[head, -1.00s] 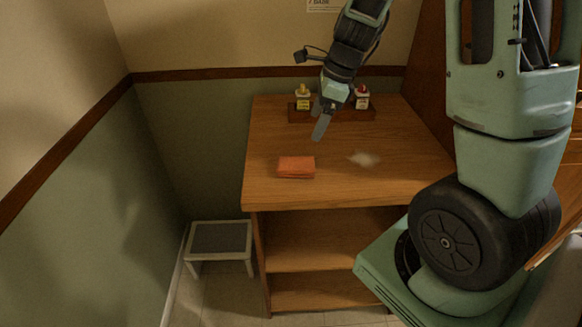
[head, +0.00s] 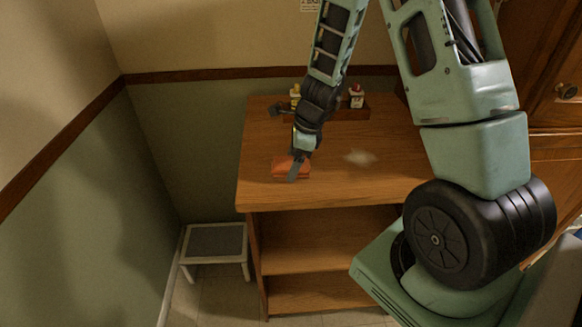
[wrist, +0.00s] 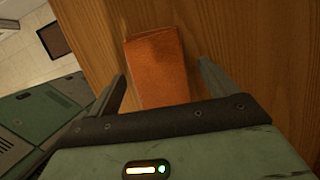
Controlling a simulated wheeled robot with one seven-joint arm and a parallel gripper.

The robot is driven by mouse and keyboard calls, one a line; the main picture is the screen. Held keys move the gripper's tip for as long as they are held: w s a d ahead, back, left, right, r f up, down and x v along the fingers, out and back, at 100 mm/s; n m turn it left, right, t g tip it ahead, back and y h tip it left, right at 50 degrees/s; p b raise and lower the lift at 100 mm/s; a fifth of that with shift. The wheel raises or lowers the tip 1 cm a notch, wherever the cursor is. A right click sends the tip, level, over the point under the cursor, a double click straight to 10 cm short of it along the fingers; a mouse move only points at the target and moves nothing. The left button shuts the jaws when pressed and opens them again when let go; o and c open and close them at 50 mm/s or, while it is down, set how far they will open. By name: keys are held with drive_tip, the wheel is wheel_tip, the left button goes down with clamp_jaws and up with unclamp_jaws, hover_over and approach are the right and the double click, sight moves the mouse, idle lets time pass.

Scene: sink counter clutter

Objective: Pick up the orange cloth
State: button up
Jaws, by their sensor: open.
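The orange cloth (head: 283,170) lies folded on the wooden counter top, toward its front left. In the head view my gripper (head: 295,172) is over the cloth and hides part of it. In the wrist view the cloth (wrist: 158,66) lies between the two fingers of my gripper (wrist: 162,78), which are spread apart, one on each side of it. My gripper is open and holds nothing. I cannot tell how high the fingertips are above the counter.
The wooden counter (head: 395,165) has a pale smudge (head: 360,157) right of the cloth. A dark tray (head: 345,114) with bottles, including a white one (head: 356,97), stands at the back. A low step stool (head: 215,242) is on the floor at left. The counter's middle is clear.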

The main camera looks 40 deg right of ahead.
drive_tip(key=shift+f, duration=0.15)
drive_tip(key=c, duration=1.1)
wheel_tip(320, 180, up, 10)
drive_tip(key=shift+r+p, duration=0.1)
drive_tip(key=shift+p, duration=0.85)
drive_tip(key=shift+o, duration=0.5)
